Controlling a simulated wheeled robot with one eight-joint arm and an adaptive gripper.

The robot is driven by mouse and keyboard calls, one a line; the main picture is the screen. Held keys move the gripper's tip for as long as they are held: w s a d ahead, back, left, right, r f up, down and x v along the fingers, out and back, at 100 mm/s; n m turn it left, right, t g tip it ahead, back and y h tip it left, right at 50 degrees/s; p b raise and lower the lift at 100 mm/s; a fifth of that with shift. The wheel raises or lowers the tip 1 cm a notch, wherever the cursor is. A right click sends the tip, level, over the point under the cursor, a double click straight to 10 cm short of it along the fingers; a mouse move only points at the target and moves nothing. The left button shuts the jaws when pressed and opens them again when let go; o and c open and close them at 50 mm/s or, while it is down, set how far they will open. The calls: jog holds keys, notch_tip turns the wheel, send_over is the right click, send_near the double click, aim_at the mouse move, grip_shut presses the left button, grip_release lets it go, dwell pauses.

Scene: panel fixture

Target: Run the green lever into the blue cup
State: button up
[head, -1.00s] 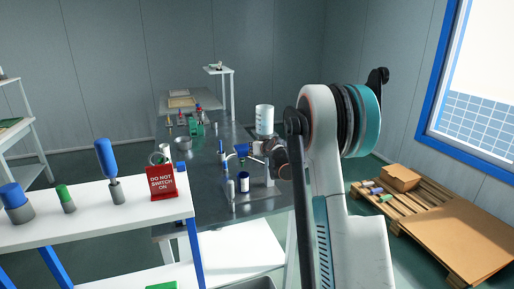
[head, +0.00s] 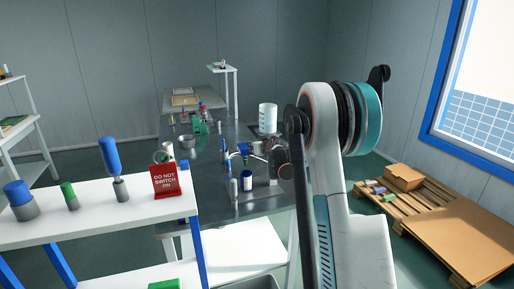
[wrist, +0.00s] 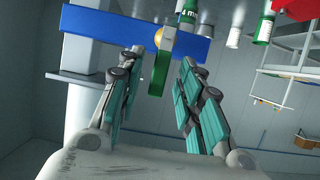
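The green lever (wrist: 160,66) shows in the wrist view as a flat green bar crossing a long blue bar (wrist: 135,32), with a brass-coloured knob at the crossing. My gripper (wrist: 155,68) is open, one finger on each side of the lever's free end. No clear contact shows. In the head view, my gripper is mostly hidden behind my arm, beside a small blue part (head: 243,149) with a bit of green under it. A small dark blue cup (head: 247,181) with a pale rim stands on the grey table in front of it. I cannot make out the cup in the wrist view.
A white slim bottle (head: 233,188) stands left of the cup. A tall white beaker (head: 267,118) stands behind. A white shelf (head: 100,210) with a red sign (head: 165,180) is at the near left. A pallet (head: 430,215) lies on the right floor.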

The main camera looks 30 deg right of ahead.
jog(key=shift+s, duration=0.1)
jog(key=v, duration=1.1)
jog(key=shift+s+r, duration=0.15)
jog(key=shift+s, duration=0.2)
jog(key=shift+a, duration=0.1)
